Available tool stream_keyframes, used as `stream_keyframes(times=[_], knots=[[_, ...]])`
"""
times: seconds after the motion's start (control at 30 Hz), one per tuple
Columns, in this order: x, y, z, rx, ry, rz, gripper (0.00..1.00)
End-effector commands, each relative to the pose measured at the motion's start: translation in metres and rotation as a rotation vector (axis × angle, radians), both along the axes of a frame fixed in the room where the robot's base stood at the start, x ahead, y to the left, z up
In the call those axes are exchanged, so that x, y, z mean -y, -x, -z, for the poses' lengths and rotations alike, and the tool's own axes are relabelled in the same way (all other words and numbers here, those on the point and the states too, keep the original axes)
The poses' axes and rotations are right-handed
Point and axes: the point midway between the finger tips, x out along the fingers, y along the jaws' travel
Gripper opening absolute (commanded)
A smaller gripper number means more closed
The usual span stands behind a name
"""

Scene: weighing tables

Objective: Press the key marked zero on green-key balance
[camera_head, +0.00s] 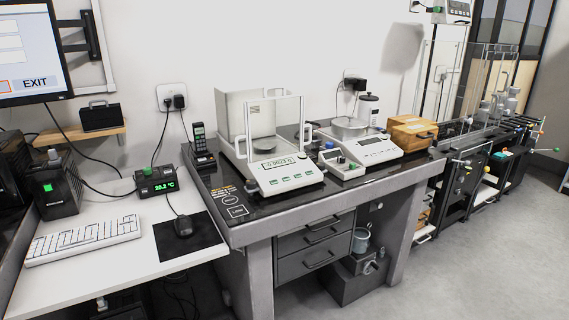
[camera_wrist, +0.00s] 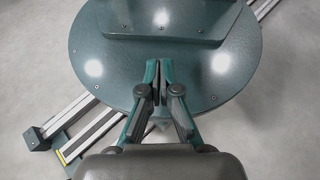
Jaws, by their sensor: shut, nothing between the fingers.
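The green-key balance (camera_head: 285,174) stands on the black-topped weighing table, with a glass draft shield (camera_head: 275,122) around its pan. Its sloped white front panel carries a lit display (camera_head: 277,162) and a row of green keys (camera_head: 290,180); the key markings are too small to read. My gripper (camera_wrist: 159,99) shows only in the wrist view. It is shut and empty, above a round dark-green plate that is part of my own base. The balance is not in the wrist view.
A second balance (camera_head: 363,151) with a round pan stands right of the first, then a wooden box (camera_head: 412,135). A cordless phone (camera_head: 201,143) stands at the left. Open floor (camera_head: 480,250) lies in front.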

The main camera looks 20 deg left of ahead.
Motion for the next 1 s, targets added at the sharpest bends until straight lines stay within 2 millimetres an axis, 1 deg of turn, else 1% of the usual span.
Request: stream_keyframes(times=[0.03, 0.27, 0.47, 0.5, 0.57, 0.7, 0.77, 0.8, 1.0], knots=[[-0.005, -0.014, -0.024, 0.023, -0.001, -0.026, 0.00], [-0.028, -0.073, -0.078, 0.137, 0.008, -0.144, 0.00], [-0.055, -0.132, -0.126, 0.277, 0.033, -0.245, 0.00], [-0.062, -0.144, -0.136, 0.308, 0.038, -0.265, 0.00], [-0.072, -0.163, -0.152, 0.357, 0.049, -0.293, 0.00], [-0.100, -0.206, -0.189, 0.476, 0.069, -0.351, 0.00], [-0.112, -0.224, -0.205, 0.526, 0.080, -0.373, 0.00], [-0.120, -0.236, -0.216, 0.562, 0.085, -0.386, 0.00], [-0.164, -0.290, -0.271, 0.734, 0.107, -0.440, 0.00]])
